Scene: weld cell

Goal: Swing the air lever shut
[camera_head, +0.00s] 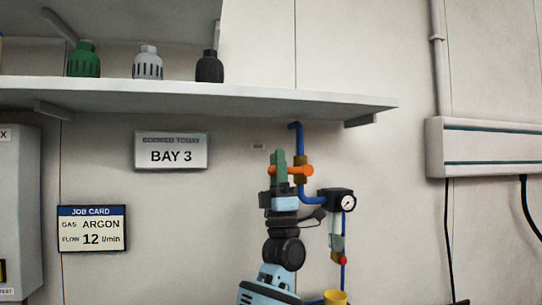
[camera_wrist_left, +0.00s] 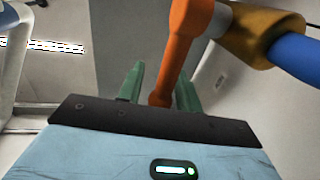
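The orange air lever (camera_head: 293,170) sits on a brass valve body (camera_head: 301,163) on the blue air pipe. It points left, crosswise to the upright pipe. My left gripper (camera_head: 279,158) is raised to it, with its green fingers at the lever's left part. In the left wrist view the lever (camera_wrist_left: 182,50) comes down from the brass body (camera_wrist_left: 262,35) to between the two green fingers (camera_wrist_left: 162,88). The fingers stand apart, with a gap on the left finger's side; the lever partly hides the right finger. My right gripper is not in view.
A pressure gauge (camera_head: 347,203) stands right of my gripper, with a filter unit (camera_head: 336,235) below it. A yellow cup-like part (camera_head: 335,297) is at the bottom.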

